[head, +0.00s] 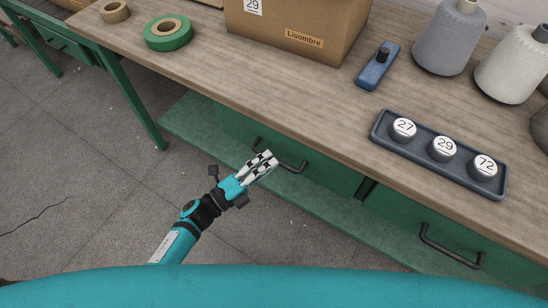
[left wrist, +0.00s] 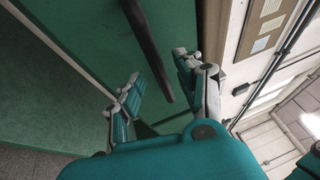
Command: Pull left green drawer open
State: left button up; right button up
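The left green drawer (head: 236,126) is under the wooden table top and looks closed. Its dark bar handle (head: 291,166) is partly hidden by my left gripper (head: 264,163), which is at the handle. In the left wrist view the two fingers of the gripper (left wrist: 158,82) are spread apart, one on each side of the dark handle (left wrist: 148,45). I cannot tell whether a finger touches the bar. The green drawer front (left wrist: 85,35) fills the upper left there. My right gripper is not in view.
A second green drawer with a dark handle (head: 450,248) is to the right. A green lower shelf (head: 190,115) runs below. On the table top are a cardboard box (head: 300,20), green tape (head: 168,38), a blue tray (head: 425,158) with numbered pieces and yarn cones (head: 448,40).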

pick_arm(q)
jog(key=shift+x, duration=1.15)
grip_shut()
